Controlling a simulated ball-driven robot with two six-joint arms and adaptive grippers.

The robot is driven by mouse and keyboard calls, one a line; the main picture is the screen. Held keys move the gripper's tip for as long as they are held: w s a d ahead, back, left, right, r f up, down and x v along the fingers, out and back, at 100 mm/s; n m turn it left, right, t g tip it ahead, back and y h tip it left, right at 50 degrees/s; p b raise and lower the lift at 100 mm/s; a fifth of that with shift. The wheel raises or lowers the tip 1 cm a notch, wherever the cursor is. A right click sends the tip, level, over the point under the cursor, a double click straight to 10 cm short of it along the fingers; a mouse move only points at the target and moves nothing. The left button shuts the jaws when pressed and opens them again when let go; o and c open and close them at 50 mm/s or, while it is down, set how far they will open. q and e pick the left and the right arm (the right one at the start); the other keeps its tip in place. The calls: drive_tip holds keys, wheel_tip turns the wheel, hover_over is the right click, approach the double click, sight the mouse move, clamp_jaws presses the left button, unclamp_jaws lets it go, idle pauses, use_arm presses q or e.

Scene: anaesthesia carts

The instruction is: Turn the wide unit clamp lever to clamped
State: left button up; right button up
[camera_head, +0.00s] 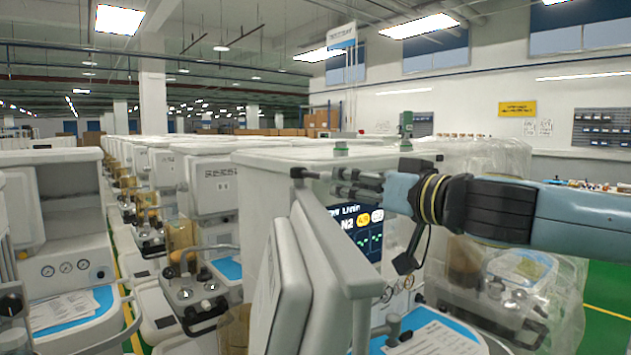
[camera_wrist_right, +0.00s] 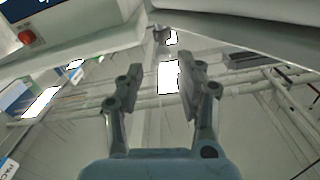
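The wide unit (camera_head: 270,159) is the pale grey cart in the middle of the head view, with a lit screen (camera_head: 362,228) on its front. A short dark lever with a round end (camera_head: 297,173) sticks out near its top front edge; I take it for the clamp lever. It seems to show as a small grey knob (camera_wrist_right: 161,34) in the right wrist view. My right gripper (camera_head: 336,183) comes in from the right, its fingers pointing at the lever. In the wrist view its fingers (camera_wrist_right: 157,78) are apart with nothing between them, and the knob lies beyond the tips. My left gripper is not seen.
A light grey panel on an arm (camera_head: 286,285) stands in front of the unit, below the lever. A plastic-wrapped cart (camera_head: 513,275) stands to the right, under my right arm. More carts (camera_head: 208,180) line up to the left. Green floor shows at the right.

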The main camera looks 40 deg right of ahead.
sight(322, 173)
drive_tip(key=w, duration=0.5)
drive_tip(key=w+p, duration=0.1)
drive_tip(key=w, duration=0.1)
drive_tip(key=shift+w+a+r, duration=0.2)
drive_tip(key=shift+w+a, duration=0.15)
drive_tip(key=shift+a, duration=0.05)
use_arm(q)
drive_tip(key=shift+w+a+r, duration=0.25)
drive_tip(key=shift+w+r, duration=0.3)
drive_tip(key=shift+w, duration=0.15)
use_arm(e)
drive_tip(key=shift+w+f, duration=0.1)
drive_tip(key=shift+w, duration=0.45)
clamp_jaws()
